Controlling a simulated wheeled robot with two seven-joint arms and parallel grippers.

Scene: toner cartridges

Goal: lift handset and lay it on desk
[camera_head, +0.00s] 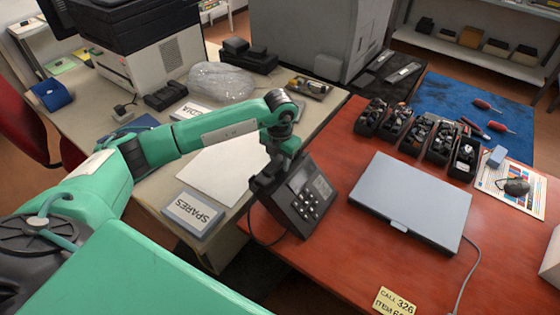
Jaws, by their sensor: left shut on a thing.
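A dark desk phone (310,203) with a grey screen and several keys sits at the left edge of the red desk (330,262). My left gripper (264,183) reaches down from the arm to the phone's left side and is shut on the handset. The handset is dark and mostly hidden by the jaws, so its outline is hard to separate from the phone. I cannot tell whether it is clear of the phone's cradle. A dark cord hangs at the phone's left. My right gripper is not in view.
A closed grey laptop (413,197) lies right of the phone. Several black cartridges (414,135) stand behind it. A box marked SPARES (192,214) and white paper (222,172) lie on the beige desk. Red desktop is free in front of the laptop.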

